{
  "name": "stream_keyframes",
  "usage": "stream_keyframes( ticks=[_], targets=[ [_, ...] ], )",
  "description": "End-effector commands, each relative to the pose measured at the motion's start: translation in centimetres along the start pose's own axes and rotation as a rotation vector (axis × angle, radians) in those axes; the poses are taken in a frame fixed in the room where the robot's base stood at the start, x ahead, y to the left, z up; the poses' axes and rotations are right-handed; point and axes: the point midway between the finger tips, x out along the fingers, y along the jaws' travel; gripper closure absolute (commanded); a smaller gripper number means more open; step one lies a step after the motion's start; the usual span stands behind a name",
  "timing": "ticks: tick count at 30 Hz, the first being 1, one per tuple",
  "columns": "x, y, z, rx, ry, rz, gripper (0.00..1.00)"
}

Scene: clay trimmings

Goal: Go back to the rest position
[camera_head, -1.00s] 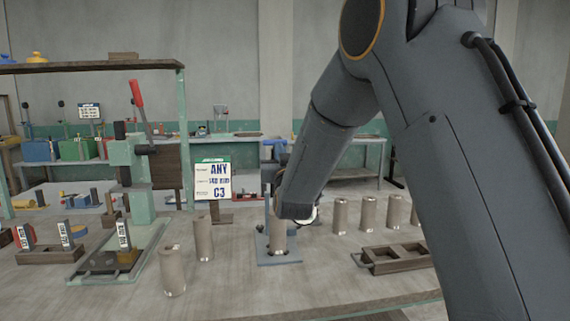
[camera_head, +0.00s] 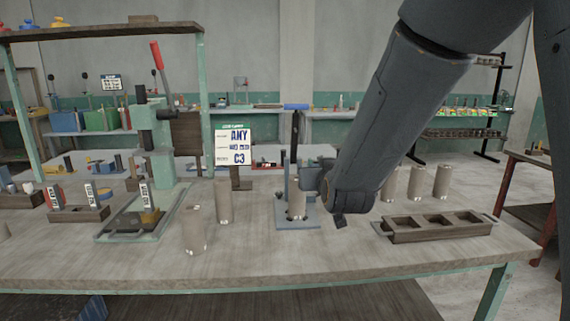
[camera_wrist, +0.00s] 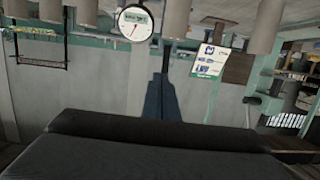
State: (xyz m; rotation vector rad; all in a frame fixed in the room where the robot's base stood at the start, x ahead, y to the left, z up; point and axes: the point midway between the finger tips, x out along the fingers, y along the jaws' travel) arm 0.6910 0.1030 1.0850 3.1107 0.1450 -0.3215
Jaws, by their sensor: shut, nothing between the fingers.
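My gripper (camera_wrist: 160,136) shows as dark slabs across the bottom of the wrist view, shut with nothing held. In the head view my arm comes down from the upper right. Its end hangs just right of a blue-grey stand (camera_head: 297,219) that holds a grey-brown cylinder (camera_head: 297,199). The fingertips are not clear there. I cannot tell whether the arm touches the stand. A round dial gauge (camera_wrist: 135,24) shows at the top of the wrist view, which looks upside down.
Two cylinders (camera_head: 194,230) stand left of the stand and several (camera_head: 416,184) to the right. An empty wooden tray (camera_head: 446,236) lies at the right front. A green lever press (camera_head: 158,140) and a sign (camera_head: 234,147) stand left. The table's front edge is clear.

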Motion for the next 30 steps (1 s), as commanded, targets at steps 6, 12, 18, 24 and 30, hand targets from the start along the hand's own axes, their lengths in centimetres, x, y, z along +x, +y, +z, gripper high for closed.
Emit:
stream_keyframes(
  ticks=[6,12,18,24,30],
  targets=[
    [-5.4,2.9,10.9,0.017,-0.449,0.006,1.00],
    [-14.4,5.2,19.2,0.043,-0.860,0.026,1.00],
    [-23.6,6.5,23.8,0.070,-1.189,0.051,1.00],
    [-28.1,7.1,25.1,0.083,-1.335,0.063,1.00],
    [-28.5,7.1,25.2,0.084,-1.349,0.063,1.00]
  ],
)
